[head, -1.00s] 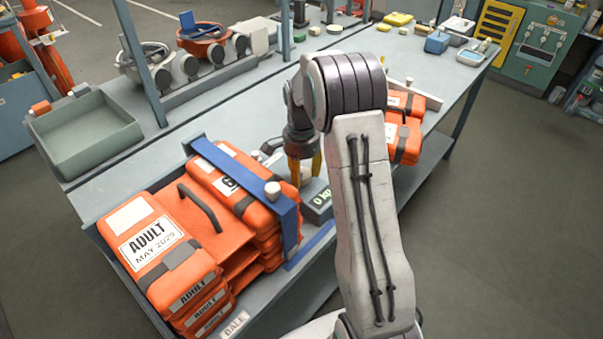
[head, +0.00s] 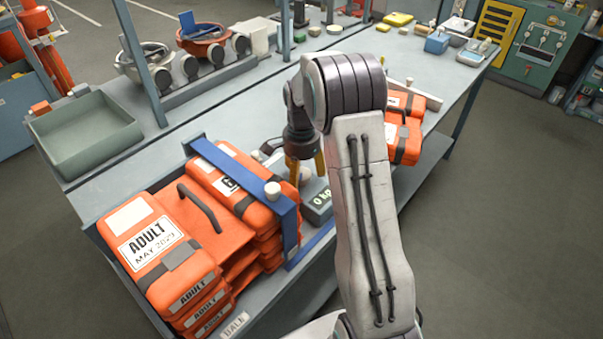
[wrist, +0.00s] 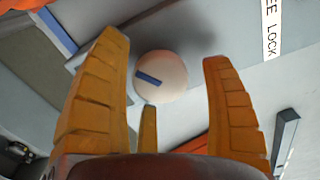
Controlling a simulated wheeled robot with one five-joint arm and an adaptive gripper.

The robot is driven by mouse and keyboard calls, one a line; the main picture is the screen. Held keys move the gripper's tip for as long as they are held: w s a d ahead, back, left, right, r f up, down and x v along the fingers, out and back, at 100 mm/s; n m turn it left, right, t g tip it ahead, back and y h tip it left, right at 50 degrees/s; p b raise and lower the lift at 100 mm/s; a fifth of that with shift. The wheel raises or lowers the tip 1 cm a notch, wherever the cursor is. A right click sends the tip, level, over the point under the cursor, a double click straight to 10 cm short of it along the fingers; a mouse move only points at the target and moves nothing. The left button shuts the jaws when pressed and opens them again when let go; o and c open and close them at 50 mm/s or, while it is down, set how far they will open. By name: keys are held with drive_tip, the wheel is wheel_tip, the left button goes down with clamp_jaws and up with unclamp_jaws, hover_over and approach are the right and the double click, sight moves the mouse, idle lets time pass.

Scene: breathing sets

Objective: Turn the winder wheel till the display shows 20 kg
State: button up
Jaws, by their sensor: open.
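In the head view my gripper (head: 305,168) points down at the bench beside the strapped orange packs, and a bit of the cream wheel (head: 305,175) shows between the fingers. The display (head: 321,198) just in front reads 0 kg; my arm partly hides its right side.
Orange packs (head: 150,240) under a blue strap (head: 285,215) with a cream knob (head: 272,190) stand close left. More orange packs (head: 408,140) lie behind my arm at right. A green-grey tray (head: 85,132) stands at the far left. The bench's far right (head: 400,60) has free room.

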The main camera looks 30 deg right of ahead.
sight(302, 173)
wheel_tip(302, 173, up, 12)
idle(0.7)
idle(0.5)
